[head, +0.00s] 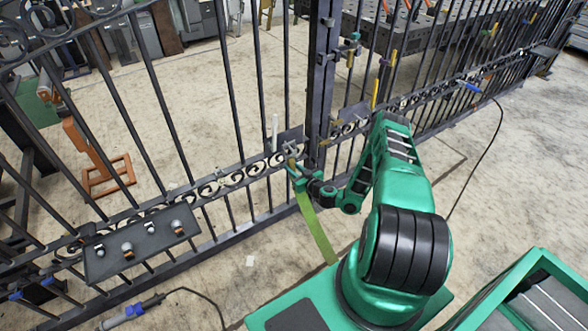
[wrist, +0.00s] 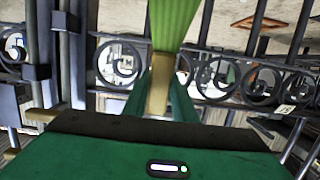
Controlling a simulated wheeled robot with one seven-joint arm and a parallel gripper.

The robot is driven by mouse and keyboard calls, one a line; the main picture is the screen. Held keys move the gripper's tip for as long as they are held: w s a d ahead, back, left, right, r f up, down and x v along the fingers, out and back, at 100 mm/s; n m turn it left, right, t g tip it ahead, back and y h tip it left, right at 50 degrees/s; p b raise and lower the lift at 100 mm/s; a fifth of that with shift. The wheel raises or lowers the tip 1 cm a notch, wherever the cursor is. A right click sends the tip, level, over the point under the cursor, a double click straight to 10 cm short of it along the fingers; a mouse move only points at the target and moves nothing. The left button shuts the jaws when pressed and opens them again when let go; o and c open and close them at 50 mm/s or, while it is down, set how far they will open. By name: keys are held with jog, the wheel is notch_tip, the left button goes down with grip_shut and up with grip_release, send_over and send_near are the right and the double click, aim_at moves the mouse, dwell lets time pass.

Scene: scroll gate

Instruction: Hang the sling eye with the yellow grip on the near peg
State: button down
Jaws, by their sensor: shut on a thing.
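My gripper (head: 293,167) is in front of the scroll band of the gate, near the thick dark post. In the wrist view my gripper (wrist: 160,100) is shut on the yellow grip (wrist: 159,80) of the sling, which sits between the two green fingers. The sling's green strap (head: 317,228) hangs below my gripper in the head view. The strap also fills the top middle of the wrist view (wrist: 168,24). The sling eye's opening cannot be made out. A pale upright peg (head: 275,132) stands on the gate just left of and beyond my gripper, apart from it. Whether it is the near peg is unclear.
The dark gate post (head: 321,80) stands close to the right of my gripper. A dark shelf (head: 140,240) with several round knobs is fixed to the gate at left. A cable (head: 488,125) hangs at right. My green arm covers part of the gate. The floor in front is mostly open.

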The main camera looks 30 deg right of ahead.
jog(key=c, duration=1.4)
grip_release()
jog(key=shift+o, duration=1.4)
jog(key=shift+f, duration=0.1)
notch_tip(320, 180, down, 11)
jog(key=shift+f, duration=0.2)
jog(key=shift+s, duration=0.15)
jog(key=f+v, duration=0.2)
jog(key=v, duration=0.8)
jog(key=shift+s, duration=0.5)
dwell(1.2)
